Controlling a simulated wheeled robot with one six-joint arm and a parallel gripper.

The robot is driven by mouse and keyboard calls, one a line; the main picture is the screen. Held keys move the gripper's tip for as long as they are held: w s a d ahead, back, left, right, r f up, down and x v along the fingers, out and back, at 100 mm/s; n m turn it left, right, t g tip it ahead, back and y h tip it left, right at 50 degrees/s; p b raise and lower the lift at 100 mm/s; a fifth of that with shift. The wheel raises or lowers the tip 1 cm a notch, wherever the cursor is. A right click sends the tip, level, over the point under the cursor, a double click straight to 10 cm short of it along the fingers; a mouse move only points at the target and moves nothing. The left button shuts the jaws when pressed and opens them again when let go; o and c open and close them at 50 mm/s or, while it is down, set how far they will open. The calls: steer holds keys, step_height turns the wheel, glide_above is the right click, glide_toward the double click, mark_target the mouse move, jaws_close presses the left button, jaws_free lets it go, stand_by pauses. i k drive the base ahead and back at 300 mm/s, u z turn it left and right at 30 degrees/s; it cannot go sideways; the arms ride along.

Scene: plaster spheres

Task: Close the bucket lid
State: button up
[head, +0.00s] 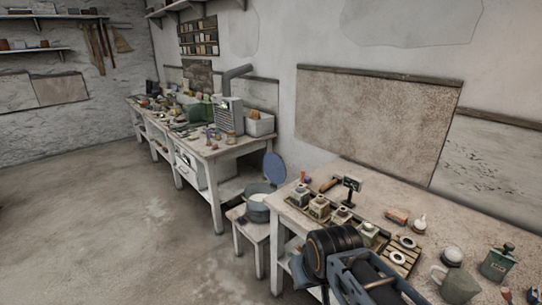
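A grey bucket (257,213) stands on a small white stool between the two benches. Its round blue lid (274,168) stands up, tilted open, at the back right of the rim. Pale contents show inside the bucket. Dark parts of my own arm fill the bottom middle of the head view, in front of the near bench and to the right of the bucket. I cannot make out my gripper's fingers.
The stool (247,230) stands close to the near bench (290,212) on the right, which carries small pots, a green flask (497,262) and a mug (455,284). A long cluttered bench (215,150) runs behind. The floor (130,235) at left is clear.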

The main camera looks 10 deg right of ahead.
mark_target(274, 168)
steer(key=u, duration=0.7)
steer(key=i, duration=1.35)
steer(key=u, duration=0.35)
steer(key=i, duration=1.15)
steer(key=z, duration=1.35)
steer(key=i, duration=0.9)
steer(key=z, duration=0.95)
